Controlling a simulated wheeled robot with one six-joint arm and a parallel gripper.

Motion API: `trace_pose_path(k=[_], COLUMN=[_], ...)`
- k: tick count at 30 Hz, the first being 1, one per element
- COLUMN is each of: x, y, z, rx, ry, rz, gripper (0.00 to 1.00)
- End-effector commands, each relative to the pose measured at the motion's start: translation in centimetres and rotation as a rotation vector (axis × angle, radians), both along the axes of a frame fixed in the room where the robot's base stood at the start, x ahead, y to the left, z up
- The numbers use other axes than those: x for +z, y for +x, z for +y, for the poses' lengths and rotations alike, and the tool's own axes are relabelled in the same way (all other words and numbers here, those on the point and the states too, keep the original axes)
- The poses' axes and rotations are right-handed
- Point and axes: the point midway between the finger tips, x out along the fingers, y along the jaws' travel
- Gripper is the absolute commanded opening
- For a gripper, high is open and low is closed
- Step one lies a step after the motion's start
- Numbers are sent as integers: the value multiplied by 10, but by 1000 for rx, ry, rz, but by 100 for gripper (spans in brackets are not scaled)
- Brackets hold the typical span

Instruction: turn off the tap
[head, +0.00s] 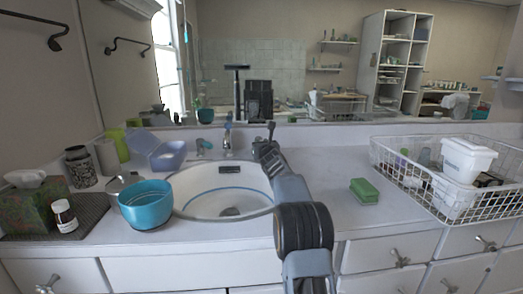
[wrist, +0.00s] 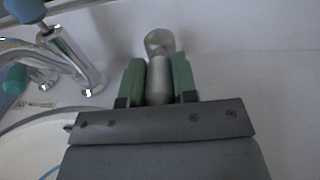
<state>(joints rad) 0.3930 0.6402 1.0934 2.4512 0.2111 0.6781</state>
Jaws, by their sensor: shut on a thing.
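The chrome tap (head: 228,140) with a blue top stands at the back of the white sink (head: 190,205). In the wrist view its chrome body (wrist: 80,58) is at the upper left. A teal-topped fitting (head: 203,147) stands left of it; the teal part (wrist: 15,78) shows at the wrist view's left edge. My gripper (head: 268,140) is at the sink's back right, right of the chrome tap. In the wrist view its green-padded fingers (wrist: 158,80) are shut on a silver cylinder (wrist: 159,72). I cannot tell whether this cylinder is a tap knob. No running water is clearly visible.
A turquoise bowl (head: 146,207) sits at the sink's left front edge. A blue open box (head: 165,155) is behind it. A green sponge (head: 364,190) lies on the counter at right. A white wire basket (head: 440,195) stands farther right. A mirror (head: 300,70) rises behind.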

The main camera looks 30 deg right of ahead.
Motion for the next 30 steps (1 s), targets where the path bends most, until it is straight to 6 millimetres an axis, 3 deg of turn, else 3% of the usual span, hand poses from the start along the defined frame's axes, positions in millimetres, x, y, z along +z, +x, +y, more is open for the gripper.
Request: trace_pose_path(k=[5, 6, 13, 23, 30], x=[3, 3, 1, 0, -3], y=[0, 0, 0, -3, -32], z=[0, 0, 0, 1, 8], rx=[0, 0, 1, 1, 1], ry=[-2, -2, 0, 1, 1], rz=[-3, -3, -1, 0, -2], gripper=[0, 28, 50, 52, 52])
